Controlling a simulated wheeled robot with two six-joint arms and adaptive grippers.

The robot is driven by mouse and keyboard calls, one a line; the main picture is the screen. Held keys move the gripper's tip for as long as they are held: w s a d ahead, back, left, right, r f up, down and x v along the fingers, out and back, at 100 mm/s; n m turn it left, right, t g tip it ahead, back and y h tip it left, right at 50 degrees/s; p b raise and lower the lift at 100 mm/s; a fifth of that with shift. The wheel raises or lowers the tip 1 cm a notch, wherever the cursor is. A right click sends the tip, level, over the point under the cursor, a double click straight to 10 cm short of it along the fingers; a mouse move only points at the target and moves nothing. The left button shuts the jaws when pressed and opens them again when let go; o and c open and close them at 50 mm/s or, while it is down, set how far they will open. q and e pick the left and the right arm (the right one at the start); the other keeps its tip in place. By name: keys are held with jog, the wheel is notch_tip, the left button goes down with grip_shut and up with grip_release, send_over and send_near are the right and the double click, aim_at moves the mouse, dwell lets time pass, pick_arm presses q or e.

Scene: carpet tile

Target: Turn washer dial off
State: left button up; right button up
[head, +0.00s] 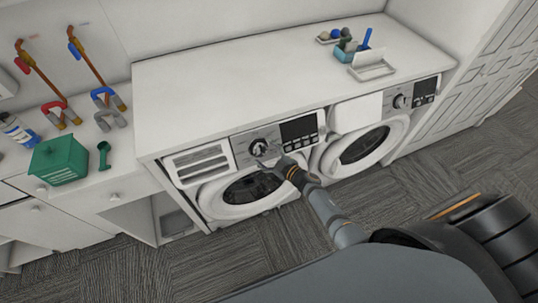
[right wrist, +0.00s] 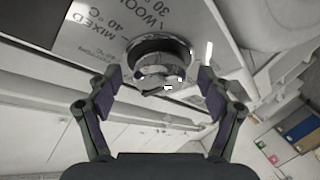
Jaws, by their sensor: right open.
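The left washer (head: 210,165) has a control panel with a round silver and dark dial (head: 258,147) left of a black display. My right gripper (head: 272,162) is open, just in front of and below this dial in the head view. In the right wrist view the dial (right wrist: 160,62) lies ahead between the two open fingers (right wrist: 158,85), with gaps visible on both sides. Printed panel text shows beside it. The dial's pointer mark is too unclear to read. My left gripper is not in view.
A second washer (head: 362,150) with its own dial (head: 400,101) stands to the right. A green box (head: 60,160) sits on the left counter. The carpet in front is clear.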

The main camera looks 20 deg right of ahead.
jog(key=v, duration=1.1)
jog(key=shift+s, duration=0.4)
jog(key=shift+d+r, duration=0.1)
jog(key=shift+d, duration=0.05)
jog(key=s+d+f+m+g+h+b, duration=0.25)
jog(key=s+f, duration=0.25)
jog(key=f, duration=0.5)
jog(key=s+d+f+m+g+h+b, duration=0.1)
jog(key=s+d+f+m+g+h, duration=0.2)
jog(key=f, duration=0.6)
jog(key=s+d+f+m+g+h+b, duration=0.1)
jog(key=s+d+f+m+h+b, duration=0.15)
jog(key=s+f, duration=0.55)
jog(key=s+a+f+m+g+b, duration=0.1)
jog(key=s+f+m+g, duration=0.1)
jog(key=s+f, duration=0.5)
jog(key=s+a+f+m+g+b, duration=0.1)
jog(key=s+f+g, duration=0.4)
jog(key=s, duration=0.8)
notch_tip(320, 180, down, 3)
jog(key=shift+a+f+m+y, duration=0.15)
jog(key=shift+a+m+y, duration=0.15)
jog(key=shift+a+m, duration=0.3)
jog(key=shift+s+d, duration=0.1)
